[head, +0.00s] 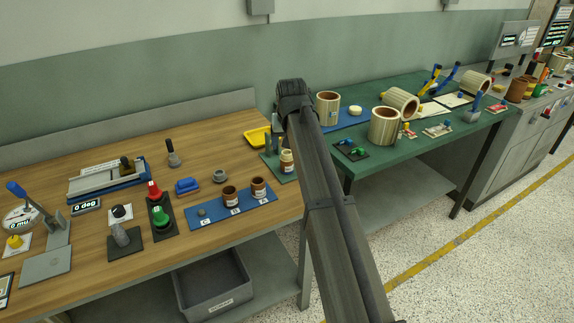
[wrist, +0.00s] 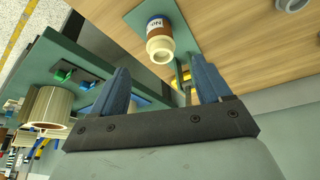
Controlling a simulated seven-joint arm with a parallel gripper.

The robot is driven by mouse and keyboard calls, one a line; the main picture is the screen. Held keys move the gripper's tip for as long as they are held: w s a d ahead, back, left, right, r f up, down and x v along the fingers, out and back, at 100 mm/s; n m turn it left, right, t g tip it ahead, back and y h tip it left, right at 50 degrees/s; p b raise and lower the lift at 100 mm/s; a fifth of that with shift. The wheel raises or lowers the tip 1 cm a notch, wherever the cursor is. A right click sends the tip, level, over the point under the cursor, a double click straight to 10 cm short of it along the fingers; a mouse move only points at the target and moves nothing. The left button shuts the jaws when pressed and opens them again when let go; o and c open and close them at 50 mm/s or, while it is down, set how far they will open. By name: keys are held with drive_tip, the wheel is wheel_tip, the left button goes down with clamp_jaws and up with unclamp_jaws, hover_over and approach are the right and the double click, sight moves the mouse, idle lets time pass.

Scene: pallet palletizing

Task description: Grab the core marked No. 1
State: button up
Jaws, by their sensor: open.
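Several large cream ribbed tubes with brown insides, which look like cores, are on the green table: one upright at the back (head: 327,112), one upright in front (head: 384,128), one lying on its side (head: 404,100) and one further right (head: 476,85). I cannot read a No. 1 on any of them. A tube also shows at the left of the wrist view (wrist: 42,106). My gripper (wrist: 162,82) is open and empty, its two blue fingers apart, beside a labelled jar with a cream top (wrist: 160,35). The gripper is not clearly visible in the head view.
The jar (head: 287,162) stands on a green mat at the wooden table's right end. A yellow tray (head: 257,137) is behind it. A blue strip (head: 220,213) holds two brown jars. My arm crosses in front of the gap between tables. A grey bin (head: 213,285) sits below.

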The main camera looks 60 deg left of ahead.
sight(287, 160)
drive_tip(key=x, duration=1.2)
drive_tip(key=shift+w+a+f, duration=0.1)
drive_tip(key=shift+a+f, duration=0.1)
drive_tip(key=shift+f, duration=0.05)
drive_tip(key=shift+c, duration=0.3)
drive_tip(key=c, duration=1.2)
drive_tip(key=shift+r, duration=0.25)
drive_tip(key=shift+c, duration=0.2)
